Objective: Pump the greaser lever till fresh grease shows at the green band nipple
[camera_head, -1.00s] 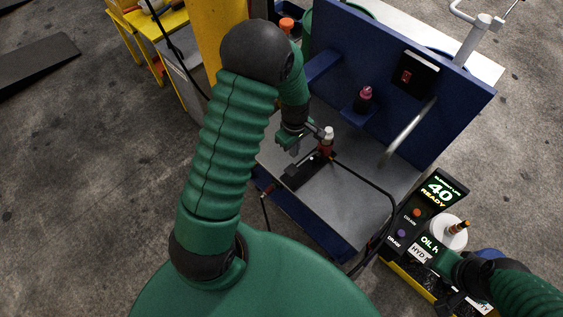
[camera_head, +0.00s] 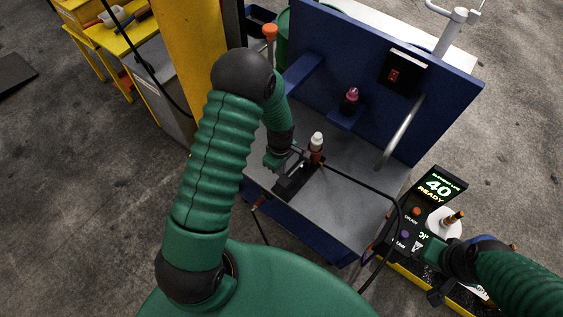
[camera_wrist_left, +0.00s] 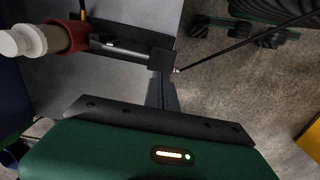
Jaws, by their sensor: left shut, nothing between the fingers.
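The greaser (camera_head: 297,180) lies on the grey bench top as a dark tool with a red and white bottle-shaped part (camera_head: 316,147). In the left wrist view that part is a red collar with a white cap (camera_wrist_left: 40,38), and a metal rod (camera_wrist_left: 118,48) runs from it to a black block. I cannot tell which piece is the lever. My left gripper (camera_head: 297,152) is shut and empty beside the tool; its fingers (camera_wrist_left: 163,92) end near the black block. My right gripper (camera_head: 437,254) is over the console, its fingers unclear. I cannot make out the green band nipple.
A blue back panel (camera_head: 440,105) with a red switch and a bottle on a shelf rises behind the bench (camera_head: 350,190). A black hose (camera_head: 375,190) loops from the tool over the bench's right side. A console (camera_head: 440,188) reads "40 READY". A yellow post (camera_head: 190,60) stands left.

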